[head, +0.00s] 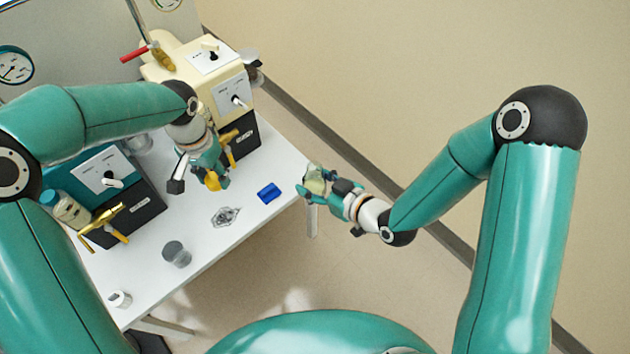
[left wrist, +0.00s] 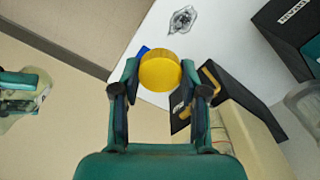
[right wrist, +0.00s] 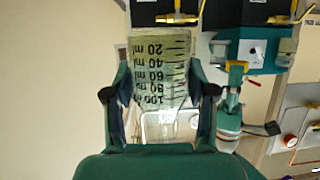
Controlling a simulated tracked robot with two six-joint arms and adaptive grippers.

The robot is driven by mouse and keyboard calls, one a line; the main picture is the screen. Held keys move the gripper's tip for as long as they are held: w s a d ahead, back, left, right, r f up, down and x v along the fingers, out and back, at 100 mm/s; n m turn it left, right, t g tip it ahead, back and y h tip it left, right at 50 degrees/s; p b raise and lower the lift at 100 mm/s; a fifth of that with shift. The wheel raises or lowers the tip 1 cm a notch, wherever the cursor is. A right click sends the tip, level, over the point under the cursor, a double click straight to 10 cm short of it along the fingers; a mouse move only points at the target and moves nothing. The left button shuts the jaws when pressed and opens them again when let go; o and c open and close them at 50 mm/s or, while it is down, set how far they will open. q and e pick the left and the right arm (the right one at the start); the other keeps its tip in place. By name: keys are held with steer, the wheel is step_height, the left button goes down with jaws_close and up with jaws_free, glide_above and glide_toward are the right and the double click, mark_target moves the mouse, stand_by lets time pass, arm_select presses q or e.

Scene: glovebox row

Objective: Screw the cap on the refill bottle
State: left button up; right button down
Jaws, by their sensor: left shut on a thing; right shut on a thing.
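My left gripper (head: 208,182) is shut on a yellow round cap (head: 217,181) above the white table. The cap shows between the fingertips in the left wrist view (left wrist: 160,72). My right gripper (head: 320,189) is shut on the refill bottle (head: 315,182), a translucent bottle just off the table's right end. In the right wrist view the bottle (right wrist: 160,68) has black ml marks that read upside down. Its neck is hard to make out. The cap and bottle are well apart.
On the white table (head: 205,238) are a blue block (head: 269,193), a grey cylinder (head: 176,254), and a small white container (head: 119,299). A cream machine (head: 190,65) and a teal machine (head: 103,172) stand behind.

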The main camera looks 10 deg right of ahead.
arm_select(q)
steer(key=w+d+r+m, duration=0.1)
steer(key=d+r+m, duration=0.1)
steer(key=d+r, duration=0.3)
steer(key=d+r+m, duration=0.2)
steer(key=d, duration=0.5)
steer(key=m, duration=0.2)
glide_toward(314, 164)
steer(key=s+f, duration=0.1)
steer(key=shift+s+f, duration=0.1)
steer(key=shift+s, duration=0.05)
steer(key=shift+f, duration=2)
steer(key=shift+f, duration=0.85)
steer(key=shift+f, duration=0.55)
